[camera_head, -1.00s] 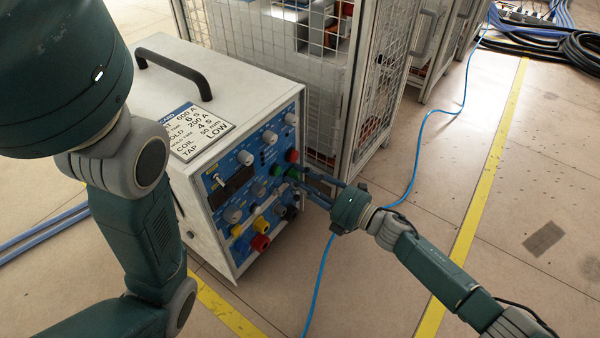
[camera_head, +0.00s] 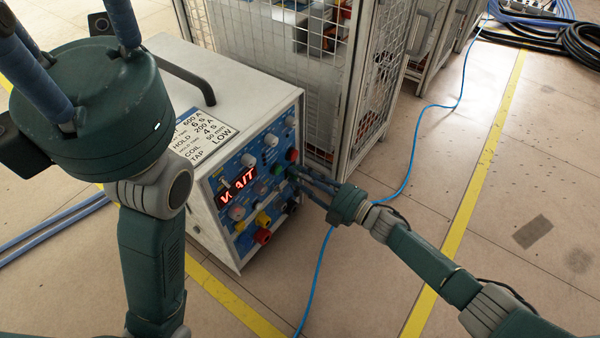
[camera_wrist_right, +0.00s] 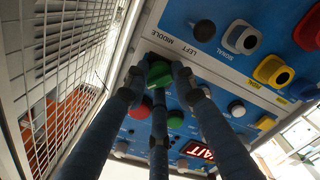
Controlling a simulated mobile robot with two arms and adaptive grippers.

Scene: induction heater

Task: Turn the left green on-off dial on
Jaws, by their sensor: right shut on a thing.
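The induction heater is a white box with a blue control panel (camera_head: 262,151), standing on the floor in the head view. Its display (camera_head: 238,186) is lit red and reads "WAIT". A green dial (camera_wrist_right: 159,74) sits between the fingertips of my right gripper (camera_head: 299,176), which is shut on it. In the wrist view the fingers of my right gripper (camera_wrist_right: 160,80) close around the dial from several sides. In the head view the fingers mostly cover the dial. My left gripper (camera_head: 75,45) is raised at upper left, its fingertips out of frame.
The panel also carries a red button (camera_wrist_right: 139,110), another green button (camera_wrist_right: 175,119), and several knobs and coloured sockets. A mesh cage (camera_head: 300,90) stands close behind the heater.

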